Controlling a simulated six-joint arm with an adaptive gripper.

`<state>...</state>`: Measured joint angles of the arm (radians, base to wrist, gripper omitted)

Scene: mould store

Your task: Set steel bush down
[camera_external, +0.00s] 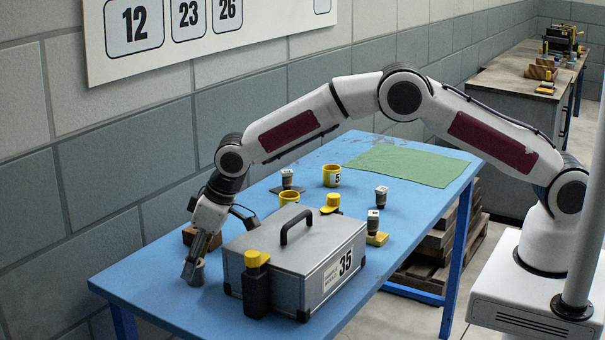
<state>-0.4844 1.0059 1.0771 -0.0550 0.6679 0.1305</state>
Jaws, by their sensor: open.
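What looks like the steel bush (192,274), a small dark grey round piece, is on the blue table (150,281) near its left front part. My gripper (194,264) points down over it, with its fingertips at the piece. The jaws are open. The fingers partly hide the piece, and I cannot tell whether they touch it.
A grey case (265,247) marked 35 stands close to the right of my gripper. A black bottle with a yellow cap (256,284) stands before it. A brown block (203,237) is behind my gripper. Yellow cups (331,175) and a green mat (411,164) lie farther back.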

